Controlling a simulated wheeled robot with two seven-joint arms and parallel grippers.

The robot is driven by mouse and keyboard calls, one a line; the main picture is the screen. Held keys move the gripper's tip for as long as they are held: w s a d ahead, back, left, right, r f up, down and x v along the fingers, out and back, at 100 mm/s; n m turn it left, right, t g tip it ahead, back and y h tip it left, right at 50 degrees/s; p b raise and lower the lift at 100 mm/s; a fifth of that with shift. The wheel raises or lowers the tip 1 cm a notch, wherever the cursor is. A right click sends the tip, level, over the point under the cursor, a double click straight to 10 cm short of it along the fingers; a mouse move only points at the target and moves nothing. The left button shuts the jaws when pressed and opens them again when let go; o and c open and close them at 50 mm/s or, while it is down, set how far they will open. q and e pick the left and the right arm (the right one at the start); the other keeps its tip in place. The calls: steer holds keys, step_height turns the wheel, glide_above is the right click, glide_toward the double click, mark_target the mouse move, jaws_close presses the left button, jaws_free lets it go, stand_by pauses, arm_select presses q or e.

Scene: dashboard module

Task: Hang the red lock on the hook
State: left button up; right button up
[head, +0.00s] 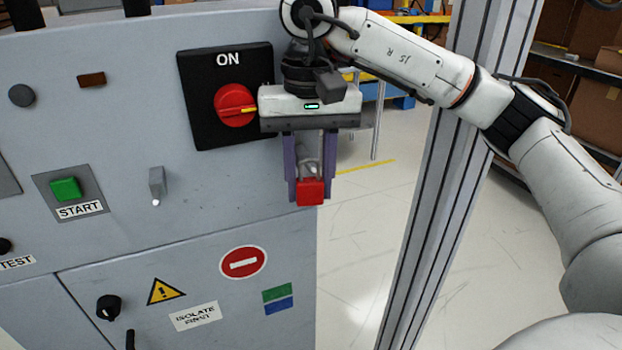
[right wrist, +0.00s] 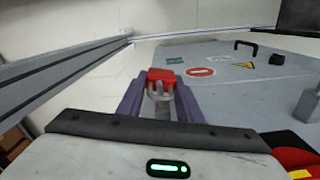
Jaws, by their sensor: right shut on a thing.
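The red lock (head: 310,192) hangs body-down at the tips of my right gripper (head: 311,188), its grey shackle up between the two purple fingers. The gripper is shut on the lock and points down at the panel's right edge. In the right wrist view the lock (right wrist: 161,76) shows at the far end of the fingers, shackle toward the camera. The grey hook (head: 157,185) sticks out of the panel face, well left of the lock and apart from it. A grey post at the right edge of the right wrist view (right wrist: 307,104) looks like this hook. My left gripper is not in view.
The grey panel (head: 110,140) carries a black ON switch plate with a red knob (head: 235,104), close left of my gripper, and a green START button (head: 66,189). A metal upright (head: 435,180) stands to the right. The panel face around the hook is clear.

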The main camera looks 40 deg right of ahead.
steer(key=o, duration=1.3)
steer(key=shift+w+d+f, duration=0.1)
steer(key=shift+d+f, duration=0.05)
steer(key=shift+f, duration=0.1)
step_height(320, 180, up, 11)
steer(key=p, duration=0.3)
